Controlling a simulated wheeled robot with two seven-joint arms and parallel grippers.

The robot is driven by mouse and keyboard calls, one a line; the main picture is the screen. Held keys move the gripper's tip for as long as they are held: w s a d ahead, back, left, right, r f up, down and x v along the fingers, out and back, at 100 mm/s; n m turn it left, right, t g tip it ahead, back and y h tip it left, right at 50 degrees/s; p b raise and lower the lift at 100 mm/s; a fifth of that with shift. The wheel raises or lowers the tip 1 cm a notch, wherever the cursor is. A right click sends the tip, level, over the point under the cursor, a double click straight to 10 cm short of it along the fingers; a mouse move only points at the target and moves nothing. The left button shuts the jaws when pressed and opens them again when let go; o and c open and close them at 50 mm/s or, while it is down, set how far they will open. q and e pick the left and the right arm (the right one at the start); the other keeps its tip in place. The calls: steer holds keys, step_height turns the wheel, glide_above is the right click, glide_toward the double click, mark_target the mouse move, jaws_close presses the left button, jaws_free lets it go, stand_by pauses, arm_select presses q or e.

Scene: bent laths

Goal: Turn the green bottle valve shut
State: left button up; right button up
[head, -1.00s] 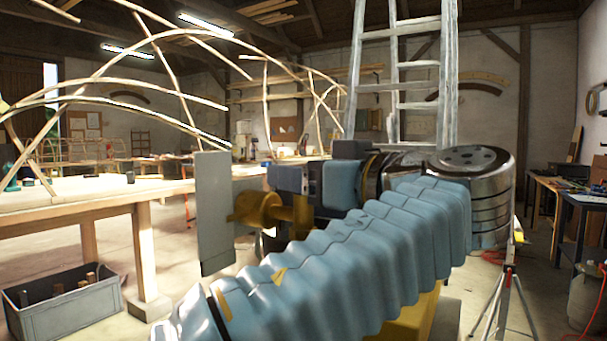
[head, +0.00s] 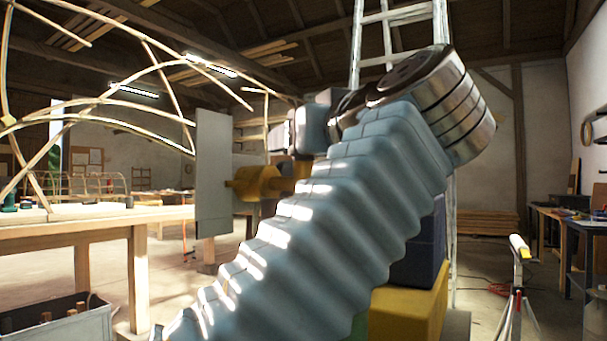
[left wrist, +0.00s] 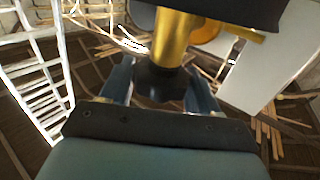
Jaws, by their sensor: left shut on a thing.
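My left arm crosses the middle of the head view, its ribbed blue cover rising to the upper right. My left gripper (head: 300,150) is partly hidden behind it. The left wrist view shows its two blue fingers (left wrist: 160,88) shut on a brass-coloured cylindrical thing (left wrist: 175,38) at its dark end. The thing also shows in the head view (head: 256,185), beside a flat grey plate (head: 213,175). The plate shows at the right of the left wrist view (left wrist: 265,62); how the two join is unclear. I cannot make out a green bottle or its valve. My right gripper is not in view.
A workbench (head: 70,232) with bent laths (head: 130,105) above it stands at left, a grey crate (head: 60,325) at its foot. A ladder (head: 388,40) rises behind my arm. A tripod stand (head: 518,270) stands at right before a dark table (head: 585,235). Floor between is open.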

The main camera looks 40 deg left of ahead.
arm_select(q)
steer(key=shift+f+m+t+h+b, duration=0.25)
steer(key=shift+m+t+h+b, duration=0.35)
steer(key=shift+t, duration=0.3)
steer(key=shift+r+m+t+h+b, duration=0.15)
steer(key=shift+m+t+h+b, duration=0.4)
steer(key=shift+t, duration=0.35)
steer(key=o, duration=0.9)
steer(key=shift+o, duration=0.2)
steer(key=shift+s+d, duration=0.25)
steer(key=shift+d, duration=0.1)
steer(key=v, duration=1.3)
steer(key=shift+b, duration=0.45)
